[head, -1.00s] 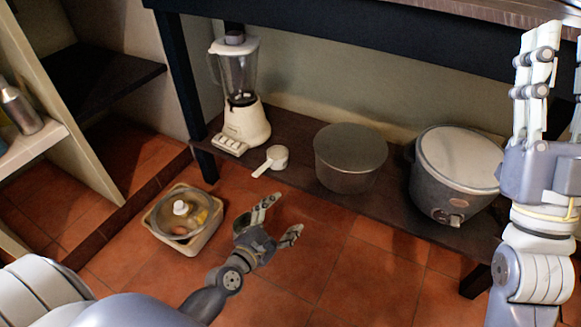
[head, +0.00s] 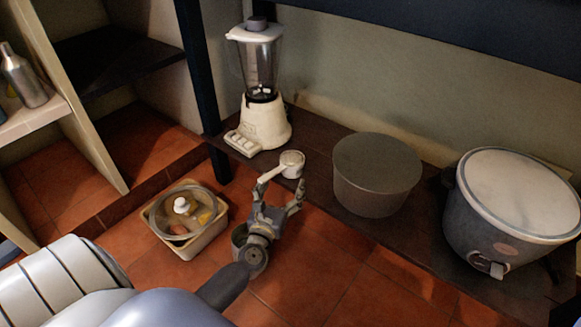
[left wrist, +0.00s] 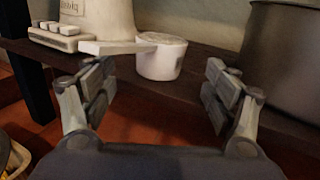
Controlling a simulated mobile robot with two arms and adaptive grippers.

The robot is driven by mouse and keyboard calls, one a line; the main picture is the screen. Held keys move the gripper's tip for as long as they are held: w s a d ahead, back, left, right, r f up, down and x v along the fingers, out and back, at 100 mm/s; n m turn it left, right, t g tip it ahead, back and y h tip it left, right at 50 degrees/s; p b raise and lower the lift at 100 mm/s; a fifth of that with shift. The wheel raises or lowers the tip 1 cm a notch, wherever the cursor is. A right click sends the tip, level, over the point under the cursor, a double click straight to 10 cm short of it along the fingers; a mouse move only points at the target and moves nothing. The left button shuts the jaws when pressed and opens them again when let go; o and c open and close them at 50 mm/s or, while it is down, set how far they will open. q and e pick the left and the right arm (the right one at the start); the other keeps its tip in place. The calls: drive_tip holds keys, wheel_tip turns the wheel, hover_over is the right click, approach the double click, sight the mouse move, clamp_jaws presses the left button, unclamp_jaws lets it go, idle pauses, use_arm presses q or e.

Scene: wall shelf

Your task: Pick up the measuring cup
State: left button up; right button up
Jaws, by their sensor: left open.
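The white measuring cup (head: 292,162) stands on the low dark shelf, between the blender and a grey pot. Its handle points to the front left in the head view. In the left wrist view the measuring cup (left wrist: 161,57) is ahead of the fingers, near the middle, with its handle pointing left. My left gripper (head: 281,190) is open and empty, just in front of the cup at the shelf's front edge. In the left wrist view its two fingers (left wrist: 160,92) are spread wide, with the cup beyond the gap between them. My right gripper is out of view.
The blender (head: 262,100) stands left of the cup and the grey pot (head: 376,175) right of it. A rice cooker (head: 510,215) is farther right. The shelf (head: 318,140) has a dark front leg at left. A lidded container (head: 186,218) sits on the tiled floor.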

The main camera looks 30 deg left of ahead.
sight(289, 172)
use_arm(q)
drive_tip(key=b+x, duration=0.1)
drive_tip(key=x, duration=0.7)
drive_tip(key=shift+w, duration=0.2)
drive_tip(key=c, duration=1.2)
